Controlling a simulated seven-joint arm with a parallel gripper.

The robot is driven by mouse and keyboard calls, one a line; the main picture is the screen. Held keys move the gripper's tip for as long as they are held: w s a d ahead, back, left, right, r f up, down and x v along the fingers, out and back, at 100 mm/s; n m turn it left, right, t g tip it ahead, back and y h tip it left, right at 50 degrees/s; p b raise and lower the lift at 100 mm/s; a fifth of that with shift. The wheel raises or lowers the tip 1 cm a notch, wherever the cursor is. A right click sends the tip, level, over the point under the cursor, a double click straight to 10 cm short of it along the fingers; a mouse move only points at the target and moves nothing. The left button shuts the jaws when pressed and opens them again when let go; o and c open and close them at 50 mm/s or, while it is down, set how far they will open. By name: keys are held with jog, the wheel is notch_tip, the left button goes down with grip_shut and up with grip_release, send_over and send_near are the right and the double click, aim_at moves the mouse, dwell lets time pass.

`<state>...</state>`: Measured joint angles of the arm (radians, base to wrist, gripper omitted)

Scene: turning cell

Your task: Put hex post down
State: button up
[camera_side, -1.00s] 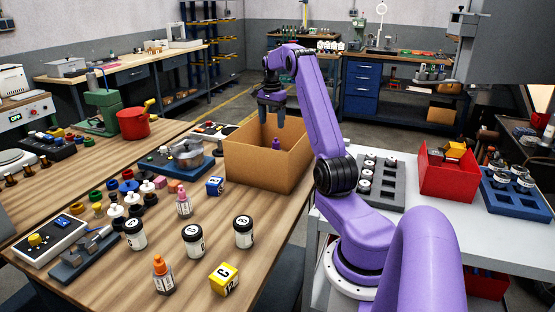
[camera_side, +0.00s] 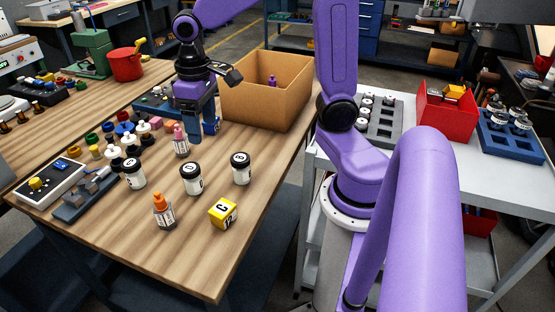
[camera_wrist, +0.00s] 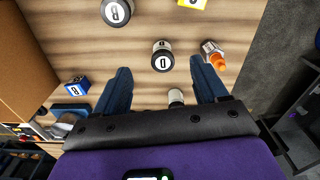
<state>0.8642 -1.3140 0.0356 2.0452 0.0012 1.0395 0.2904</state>
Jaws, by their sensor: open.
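No piece is clearly identifiable as the hex post. A small purple piece (camera_side: 272,81) stands inside the cardboard box (camera_side: 283,107), its lower part hidden by the box wall. My gripper (camera_side: 199,124) is open and empty over the wooden table, left of the box and close to the pink-capped bottle (camera_side: 181,140). In the wrist view my gripper (camera_wrist: 161,78) has its two blue fingers spread wide. The jar marked D (camera_wrist: 162,57) shows past the fingertips, with nothing held between them. A small pale bottle (camera_wrist: 176,97) shows nearer the palm.
Several black-lidded jars, such as one in front (camera_side: 191,179), an orange-capped bottle (camera_side: 164,210) and a yellow cube (camera_side: 222,212) stand on the table. A blue cube (camera_wrist: 75,86) lies beside the box. A red bin (camera_side: 446,113) stands on the right-hand bench.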

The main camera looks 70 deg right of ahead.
jog(key=s+a+f+n, duration=0.1)
jog(key=s+n, duration=0.4)
jog(key=s, duration=0.4)
jog(key=s+a+f+n, duration=0.2)
jog(key=s+n, duration=0.3)
jog(key=s, duration=0.4)
jog(key=shift+s+f+n, duration=0.15)
jog(key=shift+s+n, duration=0.05)
jog(key=shift+n, duration=0.2)
jog(key=shift+o, duration=0.3)
